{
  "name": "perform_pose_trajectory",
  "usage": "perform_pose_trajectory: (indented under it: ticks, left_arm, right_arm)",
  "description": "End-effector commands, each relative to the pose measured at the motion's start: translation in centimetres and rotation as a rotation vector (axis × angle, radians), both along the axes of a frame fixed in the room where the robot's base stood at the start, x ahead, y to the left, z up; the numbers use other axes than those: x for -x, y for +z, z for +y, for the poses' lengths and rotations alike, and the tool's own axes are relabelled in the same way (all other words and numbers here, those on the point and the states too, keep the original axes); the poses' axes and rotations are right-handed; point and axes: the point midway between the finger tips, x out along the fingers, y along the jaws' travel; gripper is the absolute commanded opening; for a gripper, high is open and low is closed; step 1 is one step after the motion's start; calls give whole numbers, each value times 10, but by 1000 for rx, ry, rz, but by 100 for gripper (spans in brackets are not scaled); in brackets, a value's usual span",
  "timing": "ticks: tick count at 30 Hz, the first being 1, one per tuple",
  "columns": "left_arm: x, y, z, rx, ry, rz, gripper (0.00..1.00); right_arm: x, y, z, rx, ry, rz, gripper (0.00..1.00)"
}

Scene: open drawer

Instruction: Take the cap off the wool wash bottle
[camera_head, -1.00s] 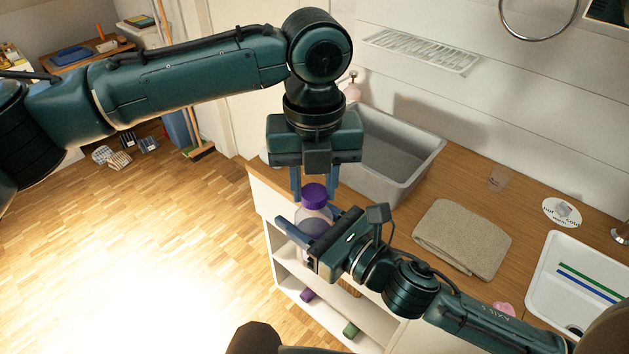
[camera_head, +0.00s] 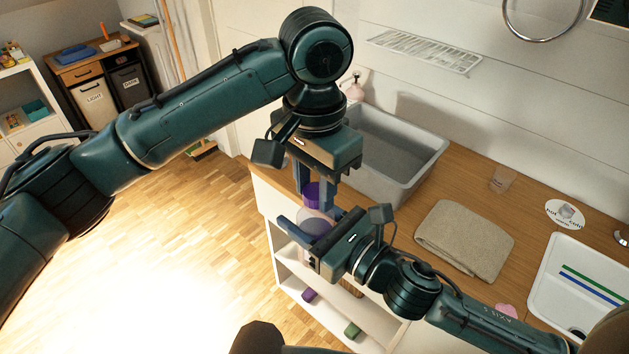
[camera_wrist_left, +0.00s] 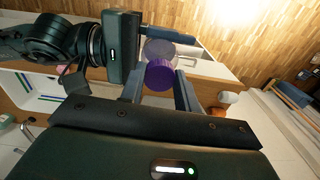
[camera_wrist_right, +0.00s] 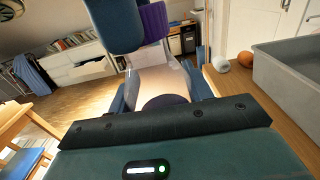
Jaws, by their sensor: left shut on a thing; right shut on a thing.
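The wool wash bottle (camera_head: 315,222) is a pale, see-through bottle, upright in front of the counter. Its purple cap (camera_head: 311,191) sits at the top of it. My left gripper (camera_head: 314,196) comes from above and is shut on the cap, one finger on each side; the cap also shows in the left wrist view (camera_wrist_left: 160,75). My right gripper (camera_head: 308,240) is shut on the bottle's body, which fills the middle of the right wrist view (camera_wrist_right: 160,82). There the cap (camera_wrist_right: 153,22) is partly hidden by a left finger. I cannot tell whether the cap has lifted.
A grey basin (camera_head: 393,155) stands on the wooden counter (camera_head: 455,172) just right of my left gripper. Open shelves (camera_head: 335,308) are below; the floor at left is clear.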

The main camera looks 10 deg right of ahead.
Motion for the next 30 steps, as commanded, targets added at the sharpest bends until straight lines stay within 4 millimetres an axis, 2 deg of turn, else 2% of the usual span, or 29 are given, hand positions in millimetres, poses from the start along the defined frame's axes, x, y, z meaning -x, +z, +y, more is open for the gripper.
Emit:
perform_pose_trajectory:
  ticks: [6, 18, 24, 30]
  left_arm:
    - [0, 1, -1, 5, 505, -3, 4]
    - [1, 1, -1, 0, 1384, -6, 4]
    - [2, 1, -2, -1, 1633, -6, 4]
    - [1, 1, -1, -2, 1640, -7, 4]
  right_arm:
    - [3, 1, 2, -3, 9, -3, 0]
    - [2, 1, 1, -1, 5, -2, 0]
    - [1, 1, 0, -1, 2, -2, 0]
    - [0, 1, 0, -1, 1, -1, 0]
